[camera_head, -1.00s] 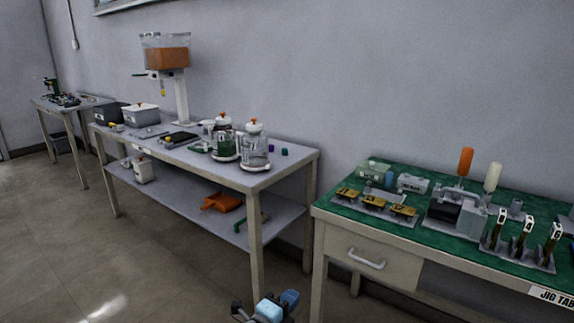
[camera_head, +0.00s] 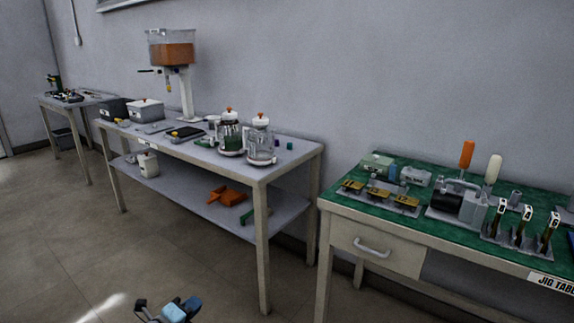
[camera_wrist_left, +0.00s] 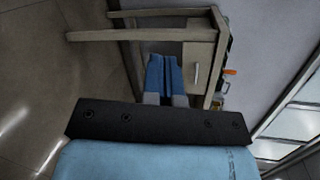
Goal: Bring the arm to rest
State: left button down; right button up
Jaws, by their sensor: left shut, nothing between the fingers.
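My left gripper (camera_head: 192,303) shows at the bottom edge of the head view, left of the middle, with light blue and dark parts. It is over the open floor in front of the grey bench, apart from both tables. In the left wrist view its two blue fingers (camera_wrist_left: 165,73) lie side by side, shut and empty. Most of my left arm is below the head view. My right gripper is in neither view.
The grey bench (camera_head: 205,168) carries glass canisters (camera_head: 261,146) and a dispenser (camera_head: 171,55). The green-topped jig table (camera_head: 345,207) stands at the right with small fixtures. The floor (camera_head: 70,235) at the left is clear.

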pick_arm(q)
jog(key=s+d+r+n+h, duration=0.1)
jog(key=s+d+n, duration=0.25)
jog(key=s, duration=0.45)
jog(key=s+d+r+n+h, duration=0.1)
jog(key=s+d+n, duration=0.2)
jog(key=s+n, duration=0.35)
jog(key=s+d+r+n+h, duration=0.1)
jog(key=s+r+n, duration=0.35)
jog(key=s, duration=0.45)
jog(key=s+r+n, duration=0.3)
jog(key=s+r, duration=0.3)
jog(key=s, duration=0.2)
jog(key=w+d+r+n+t+y+p, duration=0.2)
jog(key=w+d+r+n+y+p, duration=0.15)
jog(key=r+n+p, duration=0.4)
jog(key=s+a+r+m+g+y+p, duration=0.1)
jog(key=s+a+r+g+y+p, duration=0.2)
jog(key=p, duration=2.5)
jog(key=s+a+r+g, duration=0.1)
jog(key=s+a+g, duration=0.1)
jog(key=a, duration=0.1)
jog(key=shift+r, duration=0.3)
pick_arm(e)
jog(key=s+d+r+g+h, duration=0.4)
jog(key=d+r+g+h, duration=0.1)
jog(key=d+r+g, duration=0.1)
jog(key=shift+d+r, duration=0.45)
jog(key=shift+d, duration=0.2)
